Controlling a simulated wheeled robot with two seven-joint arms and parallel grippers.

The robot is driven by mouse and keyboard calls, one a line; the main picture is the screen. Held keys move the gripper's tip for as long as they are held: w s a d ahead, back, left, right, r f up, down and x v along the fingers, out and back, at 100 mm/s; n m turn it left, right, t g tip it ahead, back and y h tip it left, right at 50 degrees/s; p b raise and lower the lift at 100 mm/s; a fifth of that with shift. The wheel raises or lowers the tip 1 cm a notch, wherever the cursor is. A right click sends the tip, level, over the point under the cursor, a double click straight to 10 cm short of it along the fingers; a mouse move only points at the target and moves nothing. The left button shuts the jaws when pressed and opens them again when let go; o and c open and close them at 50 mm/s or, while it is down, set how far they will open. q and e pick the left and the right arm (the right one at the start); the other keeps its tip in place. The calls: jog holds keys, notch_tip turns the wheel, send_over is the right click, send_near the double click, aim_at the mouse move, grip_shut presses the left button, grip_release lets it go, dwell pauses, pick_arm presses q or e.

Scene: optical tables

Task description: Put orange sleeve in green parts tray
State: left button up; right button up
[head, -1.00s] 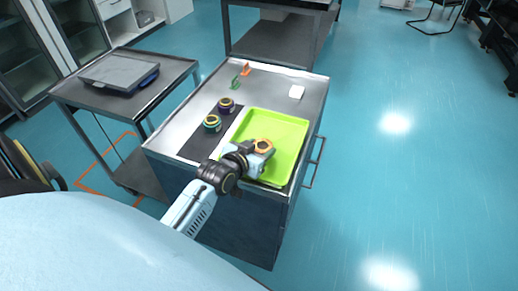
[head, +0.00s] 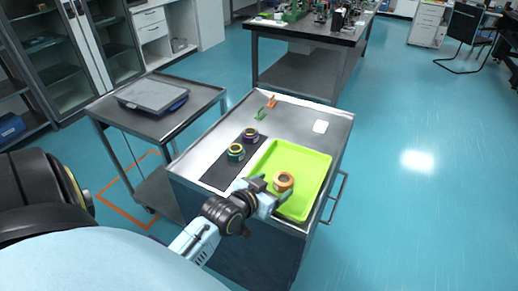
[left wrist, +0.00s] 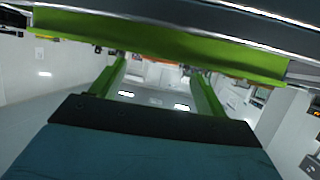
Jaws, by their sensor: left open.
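The orange sleeve (head: 284,182) sits in the green parts tray (head: 313,165), toward its near left part, apart from the walls. My left gripper (head: 270,191) is open and empty at the tray's near left edge, just beside the sleeve. In the left wrist view, the two green fingers (left wrist: 158,75) stand apart with nothing between them, and the tray's green side (left wrist: 150,40) runs across the top. The sleeve cannot be made out clearly there. My right gripper is not in view.
A dark mat (head: 222,174) left of the tray holds a teal ring-like part (head: 235,152) and a purple one (head: 250,135). Small green (head: 260,114) and orange (head: 272,101) pieces and a white block (head: 320,126) stand behind. A side cart (head: 112,112) is at left.

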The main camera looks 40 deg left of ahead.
pick_arm(q)
jog(key=v, duration=0.7)
jog(key=shift+s+p, duration=0.25)
jog(key=shift+p, duration=0.1)
jog(key=shift+r, duration=0.15)
jog(key=s+d+f+m+g, duration=0.1)
jog(key=s+d+f+g, duration=0.1)
jog(key=s+d+g, duration=0.4)
jog(key=s+d+f+m+g, duration=0.1)
jog(key=s+d+f+g, duration=0.2)
jog(key=s, duration=0.5)
notch_tip(320, 180, down, 25)
jog(key=s+g, duration=0.2)
jog(key=s+a+f+g, duration=0.1)
jog(key=s+a+f, duration=0.2)
jog(key=s+f, duration=1.1)
jog(key=shift+s+f+m+g+b, duration=0.3)
jog(key=shift+s+m+b, duration=0.1)
jog(key=shift+s, duration=0.25)
